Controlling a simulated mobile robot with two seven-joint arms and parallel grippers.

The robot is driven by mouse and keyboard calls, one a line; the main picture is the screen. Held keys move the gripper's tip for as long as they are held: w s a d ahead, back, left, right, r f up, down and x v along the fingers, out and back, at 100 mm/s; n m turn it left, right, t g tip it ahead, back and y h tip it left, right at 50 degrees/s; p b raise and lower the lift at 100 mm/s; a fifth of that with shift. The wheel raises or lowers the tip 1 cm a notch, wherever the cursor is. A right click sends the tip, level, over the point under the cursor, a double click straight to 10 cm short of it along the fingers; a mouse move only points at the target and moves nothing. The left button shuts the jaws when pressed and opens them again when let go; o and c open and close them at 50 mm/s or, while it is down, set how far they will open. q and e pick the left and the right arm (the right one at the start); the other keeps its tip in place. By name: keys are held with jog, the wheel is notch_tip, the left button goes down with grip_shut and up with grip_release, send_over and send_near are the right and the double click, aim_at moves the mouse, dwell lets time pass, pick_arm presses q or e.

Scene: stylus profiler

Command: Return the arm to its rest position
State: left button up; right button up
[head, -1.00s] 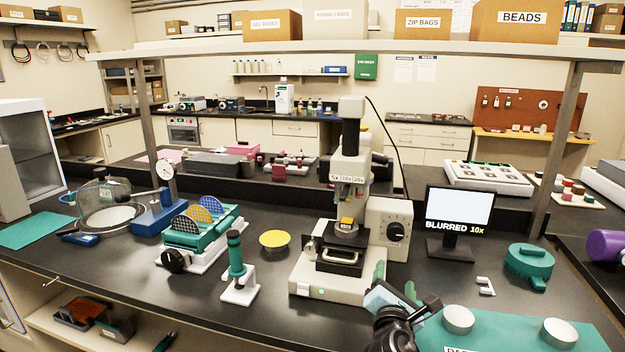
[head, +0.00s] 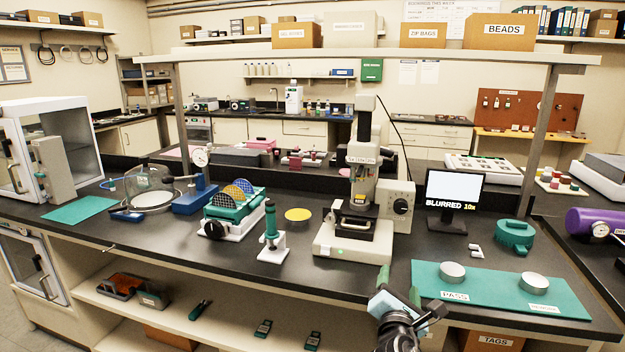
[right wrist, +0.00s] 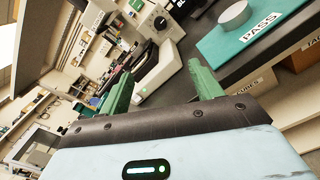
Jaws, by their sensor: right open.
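My right gripper (head: 408,300) is low in the head view, in front of the bench's front edge, with its green fingers apart. In the right wrist view the two green fingers (right wrist: 160,75) stand wide apart with nothing between them. The microscope (head: 360,195), with a yellow-topped piece on its stage, stands on the bench beyond the gripper, apart from it. The monitor (head: 453,192) beside it reads "BLURRED 10x". My left gripper is not in view.
A teal mat (head: 490,297) with two silver dishes and a PASS label lies right of the gripper, near the bench edge (head: 330,290). A green-topped stand (head: 271,235) and wafer rack (head: 232,212) stand left of the microscope. An open shelf is below.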

jog(key=s+d+f+m+g+y, duration=0.1)
jog(key=s+f+m+g+y, duration=0.35)
jog(key=s+f+m, duration=1.1)
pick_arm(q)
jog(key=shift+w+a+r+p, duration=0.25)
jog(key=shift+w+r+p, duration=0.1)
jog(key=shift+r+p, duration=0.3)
pick_arm(e)
jog(key=s+f+m+g+y, duration=0.1)
jog(key=s+f+m, duration=0.3)
jog(key=s+f, duration=0.4)
jog(key=s+f+m+g+y, duration=0.1)
jog(key=s+f+m+g, duration=0.2)
jog(key=s, duration=2)
notch_tip(320, 180, down, 5)
jog(key=shift+d+r+m, duration=0.1)
jog(key=shift+d+m, duration=0.25)
jog(key=shift+m, duration=0.4)
jog(key=shift+y, duration=0.25)
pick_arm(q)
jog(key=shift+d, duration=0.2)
